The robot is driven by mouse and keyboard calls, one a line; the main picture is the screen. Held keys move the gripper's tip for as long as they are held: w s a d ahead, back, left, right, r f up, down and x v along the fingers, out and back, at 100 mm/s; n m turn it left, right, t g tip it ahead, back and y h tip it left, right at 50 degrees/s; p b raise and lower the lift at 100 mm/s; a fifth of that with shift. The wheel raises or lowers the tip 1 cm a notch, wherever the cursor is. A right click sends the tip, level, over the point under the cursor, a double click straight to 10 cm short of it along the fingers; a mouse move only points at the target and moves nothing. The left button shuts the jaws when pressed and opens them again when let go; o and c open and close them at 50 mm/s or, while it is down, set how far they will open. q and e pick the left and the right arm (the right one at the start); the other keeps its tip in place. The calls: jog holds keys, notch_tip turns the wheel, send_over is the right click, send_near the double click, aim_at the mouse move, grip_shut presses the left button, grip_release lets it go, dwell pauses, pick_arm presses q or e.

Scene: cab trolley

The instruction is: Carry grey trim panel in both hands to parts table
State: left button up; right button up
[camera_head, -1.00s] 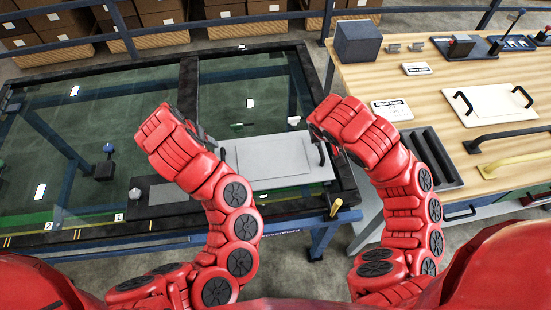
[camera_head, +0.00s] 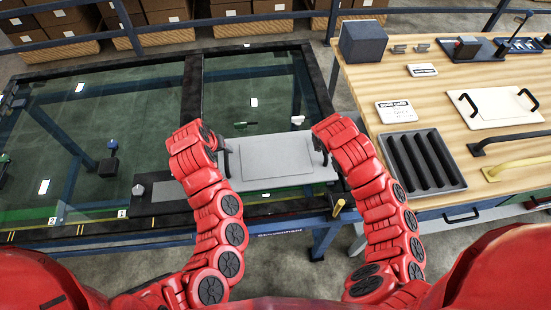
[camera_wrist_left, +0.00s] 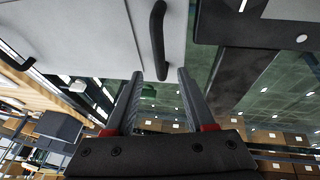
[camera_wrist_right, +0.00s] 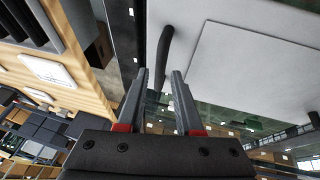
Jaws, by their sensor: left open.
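The grey trim panel (camera_head: 275,160) lies flat on the dark-framed glass-topped trolley, with a black handle at each short end. My left gripper (camera_head: 217,142) is by the panel's left handle (camera_head: 228,161). In the left wrist view the open fingers (camera_wrist_left: 158,76) straddle the near end of that black handle (camera_wrist_left: 158,35). My right gripper (camera_head: 318,135) is by the right handle; its fingers (camera_wrist_right: 158,76) are apart, with the black handle (camera_wrist_right: 164,55) between or just beyond their tips. I cannot tell contact. The wooden table (camera_head: 400,80), likely the parts table, stands at the right.
The wooden table carries a dark ribbed tray (camera_head: 424,161), a cream panel with black handles (camera_head: 495,106), a dark box (camera_head: 362,42) and black and yellow handles. A dark strip (camera_head: 160,192) lies left of the grey panel. Blue rails and cardboard boxes stand behind.

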aim_at(225, 153)
pick_arm(q)
jog(key=shift+x, duration=2.75)
pick_arm(e)
jog(key=shift+x, duration=2.75)
pick_arm(q)
jog(key=c, duration=0.6)
pick_arm(e)
grip_shut()
pick_arm(q)
grip_shut()
pick_arm(e)
jog(key=shift+w, duration=0.1)
